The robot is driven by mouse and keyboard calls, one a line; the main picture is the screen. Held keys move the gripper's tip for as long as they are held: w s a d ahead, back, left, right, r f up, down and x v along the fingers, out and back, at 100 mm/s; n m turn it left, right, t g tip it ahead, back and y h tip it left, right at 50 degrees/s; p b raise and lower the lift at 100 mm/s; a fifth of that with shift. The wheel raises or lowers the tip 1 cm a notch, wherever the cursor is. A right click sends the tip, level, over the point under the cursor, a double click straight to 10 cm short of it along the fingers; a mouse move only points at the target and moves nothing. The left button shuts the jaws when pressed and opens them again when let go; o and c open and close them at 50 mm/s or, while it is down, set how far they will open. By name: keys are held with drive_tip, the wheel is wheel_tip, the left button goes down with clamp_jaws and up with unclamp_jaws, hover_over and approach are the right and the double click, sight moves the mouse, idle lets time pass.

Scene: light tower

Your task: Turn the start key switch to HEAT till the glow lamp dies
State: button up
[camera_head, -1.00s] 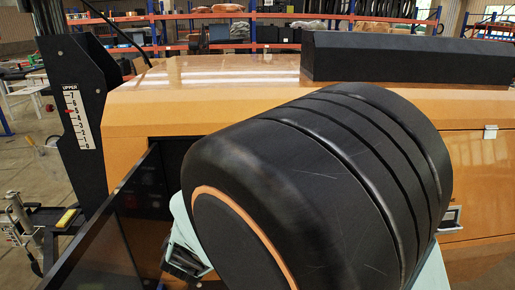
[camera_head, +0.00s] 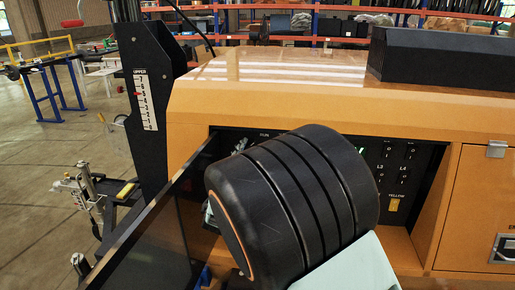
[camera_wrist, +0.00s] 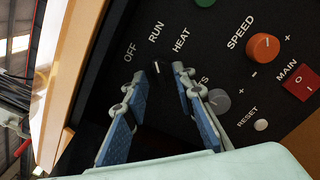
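In the wrist view, the start key switch (camera_wrist: 156,69) is a small dark knob with a white mark on the tilted black panel. The labels OFF, RUN and HEAT arc around it, and the mark points roughly towards RUN. My gripper (camera_wrist: 160,73) is open, its two blue-padded fingers on either side of the knob with small gaps visible. I cannot tell how deep the fingertips reach. In the head view, my dark arm link hides the gripper and switch. I cannot identify the glow lamp; a green round part (camera_wrist: 204,2) is cut off at the wrist view's top.
An orange speed knob (camera_wrist: 263,47), a grey knob (camera_wrist: 219,100), a red main switch (camera_wrist: 302,83) and a reset button (camera_wrist: 261,125) sit right of the switch. The open dark door (camera_head: 150,225) stands left of the recess. The mast (camera_head: 145,75) rises beyond it.

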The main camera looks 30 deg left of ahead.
drive_tip(key=shift+w, duration=0.2)
clamp_jaws()
drive_tip(key=shift+f+m+b, duration=0.2)
drive_tip(key=shift+m+b, duration=0.2)
drive_tip(key=shift+b, duration=0.6)
drive_tip(key=m+b, duration=0.8)
drive_tip(key=b, duration=1.1)
drive_tip(key=shift+r+b, duration=0.1)
drive_tip(key=shift+b, duration=0.3)
drive_tip(key=shift+a+r, duration=0.1)
drive_tip(key=shift+r, duration=0.05)
